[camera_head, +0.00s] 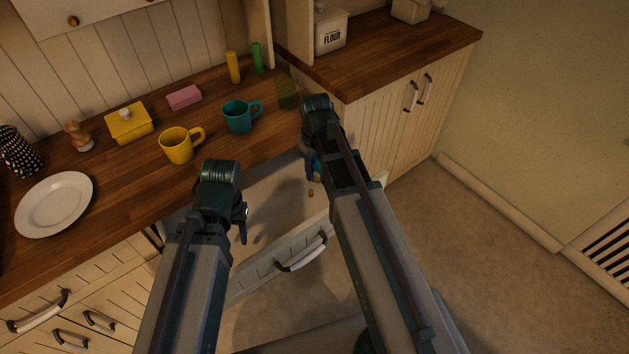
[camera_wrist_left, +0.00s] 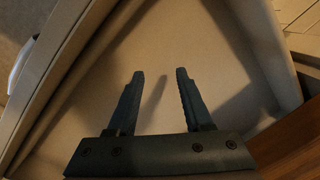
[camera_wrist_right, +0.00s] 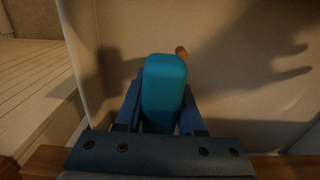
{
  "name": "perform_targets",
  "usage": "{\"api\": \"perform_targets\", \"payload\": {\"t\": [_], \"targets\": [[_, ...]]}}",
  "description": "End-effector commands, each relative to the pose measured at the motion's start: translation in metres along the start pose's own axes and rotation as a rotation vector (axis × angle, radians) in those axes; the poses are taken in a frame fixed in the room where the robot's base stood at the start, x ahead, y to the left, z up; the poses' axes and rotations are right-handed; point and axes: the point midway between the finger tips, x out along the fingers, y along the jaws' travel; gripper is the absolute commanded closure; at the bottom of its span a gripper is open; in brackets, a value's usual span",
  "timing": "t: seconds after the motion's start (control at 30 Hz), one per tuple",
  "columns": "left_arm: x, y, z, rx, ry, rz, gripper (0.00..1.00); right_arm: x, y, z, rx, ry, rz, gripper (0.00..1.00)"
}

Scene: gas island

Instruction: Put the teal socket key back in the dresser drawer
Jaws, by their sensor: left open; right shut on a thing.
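The teal socket key (camera_wrist_right: 164,90) is between the fingers of my right gripper (camera_wrist_right: 163,105); its thick teal part fills the right wrist view's middle. In the head view only a sliver of teal (camera_head: 317,166) shows beside my right gripper (camera_head: 312,168), over the right part of the open drawer (camera_head: 278,196). A small brown tip (camera_wrist_right: 181,51) shows just beyond the teal part; I cannot tell whether it belongs to the key. My left gripper (camera_head: 243,236) is open and empty over the left part of the drawer; the left wrist view shows bare drawer floor (camera_wrist_left: 160,40) beyond its fingers.
The wooden counter (camera_head: 100,200) behind the drawer holds a teal mug (camera_head: 237,117), a yellow mug (camera_head: 177,147), a yellow butter dish (camera_head: 129,124), a pink block (camera_head: 184,97) and a white plate (camera_head: 54,204). The drawer handle (camera_head: 302,255) faces the open floor.

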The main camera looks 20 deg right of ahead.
Motion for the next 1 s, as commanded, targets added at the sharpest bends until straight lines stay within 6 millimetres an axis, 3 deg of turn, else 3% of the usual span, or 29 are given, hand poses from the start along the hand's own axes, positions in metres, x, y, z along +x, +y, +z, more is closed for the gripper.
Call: {"api": "perform_targets", "payload": {"t": [0.3,0.77,0.8,0.93,1.0], "targets": [[0.036,0.004,-0.002,0.000,0.000,0.000,0.49,0.037,0.000,0.000,0.000,0.000,0.000,1.00],[0.041,0.004,-0.002,0.000,0.000,0.000,0.49,0.041,0.000,0.000,0.000,0.000,0.000,1.00],[0.039,0.004,-0.002,0.000,0.000,0.000,0.49,0.039,0.000,0.000,0.000,0.000,0.000,0.55],[0.039,0.004,-0.002,0.000,0.000,0.000,0.49,0.039,0.000,0.000,0.000,0.000,0.000,0.33],[0.039,0.004,-0.002,0.000,0.000,0.000,0.49,0.039,0.000,0.000,0.000,0.000,0.000,0.33]]}}
